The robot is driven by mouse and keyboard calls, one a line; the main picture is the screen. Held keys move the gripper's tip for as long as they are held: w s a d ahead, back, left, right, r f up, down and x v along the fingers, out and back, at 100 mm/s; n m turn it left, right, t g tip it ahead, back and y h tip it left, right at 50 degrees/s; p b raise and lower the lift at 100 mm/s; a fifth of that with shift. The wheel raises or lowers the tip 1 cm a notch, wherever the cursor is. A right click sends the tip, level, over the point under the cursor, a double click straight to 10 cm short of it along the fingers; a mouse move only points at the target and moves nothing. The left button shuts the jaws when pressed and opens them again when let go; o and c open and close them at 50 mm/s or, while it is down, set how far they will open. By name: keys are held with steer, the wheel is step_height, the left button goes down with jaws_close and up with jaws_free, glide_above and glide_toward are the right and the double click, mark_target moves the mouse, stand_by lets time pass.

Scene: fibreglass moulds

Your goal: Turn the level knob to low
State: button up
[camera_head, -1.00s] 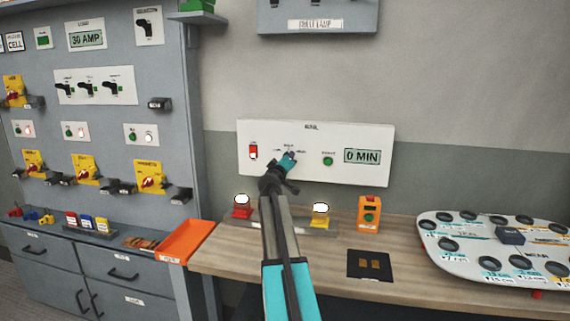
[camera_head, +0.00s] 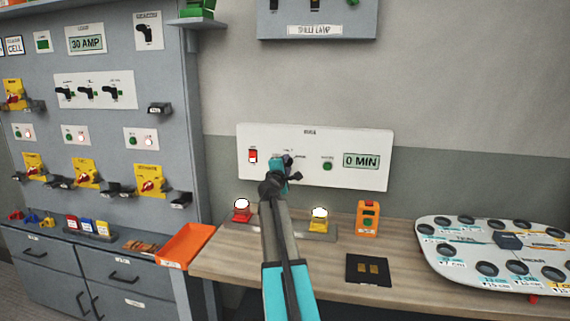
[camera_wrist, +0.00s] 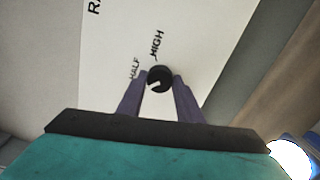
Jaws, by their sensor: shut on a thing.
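The level knob (camera_wrist: 159,79) is a round black knob with a white pointer mark, on a white panel. In the wrist view the labels "HALF" and "HIGH" show beside it, and its white mark faces the lower left of the picture; the low label is hidden. My gripper (camera_wrist: 160,92) has its two fingers on either side of the knob and is shut on it.
The panel also has a red switch (camera_head: 253,156), a green button (camera_head: 327,166) and a "0 MIN" display (camera_head: 361,161).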

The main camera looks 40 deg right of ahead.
steer(key=n, duration=0.1)
steer(key=n+p, duration=0.1)
steer(key=n, duration=0.2)
steer(key=shift+s+d+r+p, duration=0.15)
steer(key=shift+d+r+p, duration=0.1)
steer(key=shift+p, duration=0.15)
steer(key=shift+f, duration=0.1)
steer(key=o, duration=1)
steer(key=shift+o, duration=0.4)
steer(key=shift+a, duration=0.1)
steer(key=shift+f, duration=0.1)
steer(key=shift+a, duration=0.1)
steer(key=shift+s+a, duration=0.15)
steer(key=shift+a, duration=0.2)
steer(key=b+v, duration=0.2)
steer(key=v, duration=1)
steer(key=shift+s+a, duration=0.25)
steer(key=shift+a, duration=0.1)
